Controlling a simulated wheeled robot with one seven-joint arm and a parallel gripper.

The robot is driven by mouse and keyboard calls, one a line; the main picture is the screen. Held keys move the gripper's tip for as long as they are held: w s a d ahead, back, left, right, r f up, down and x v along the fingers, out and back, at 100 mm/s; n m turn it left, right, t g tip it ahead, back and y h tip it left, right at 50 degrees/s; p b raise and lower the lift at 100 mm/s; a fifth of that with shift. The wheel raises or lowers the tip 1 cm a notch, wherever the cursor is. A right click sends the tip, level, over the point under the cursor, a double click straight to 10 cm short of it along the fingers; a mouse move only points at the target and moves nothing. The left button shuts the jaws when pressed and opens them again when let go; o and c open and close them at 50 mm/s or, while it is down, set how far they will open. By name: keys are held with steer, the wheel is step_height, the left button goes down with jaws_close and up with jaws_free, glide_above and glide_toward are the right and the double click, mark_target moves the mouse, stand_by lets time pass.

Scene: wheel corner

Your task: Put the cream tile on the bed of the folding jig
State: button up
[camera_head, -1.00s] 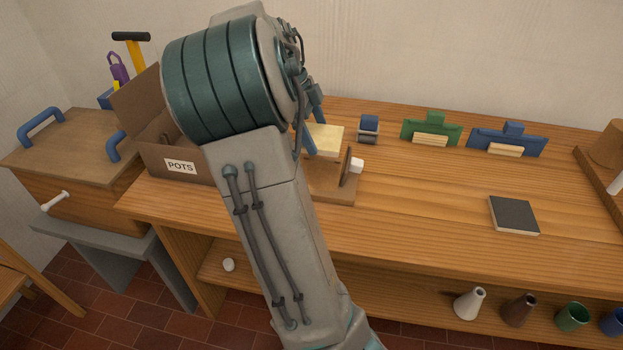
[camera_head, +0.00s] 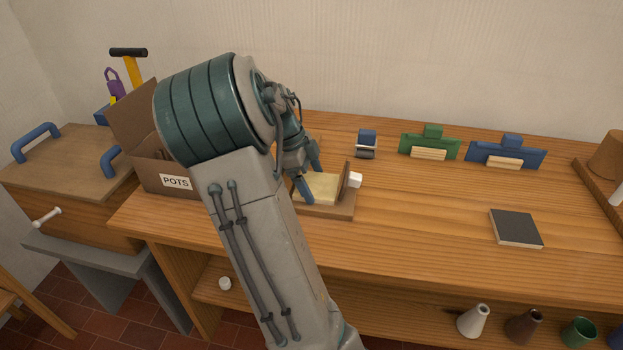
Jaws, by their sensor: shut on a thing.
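The cream tile (camera_head: 322,190) lies flat, low over the bed of the wooden folding jig (camera_head: 335,212). Whether it touches the bed I cannot tell. The jig has a raised brown flap with a white knob (camera_head: 355,180) on its right side. My gripper (camera_head: 311,182), with blue fingers, is shut on the tile at its left part. My arm hides the left end of the jig and part of the tile.
The cardboard box marked POTS (camera_head: 176,182) stands left of my arm. A small blue and grey object (camera_head: 366,144), a green holder (camera_head: 429,143) and a blue holder (camera_head: 506,153) stand behind. A dark tile (camera_head: 515,228) lies right. The bench between is clear.

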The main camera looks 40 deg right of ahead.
steer(key=shift+f, duration=0.15)
steer(key=o, duration=0.9)
steer(key=shift+p+v, duration=0.55)
steer(key=shift+v, duration=3.35)
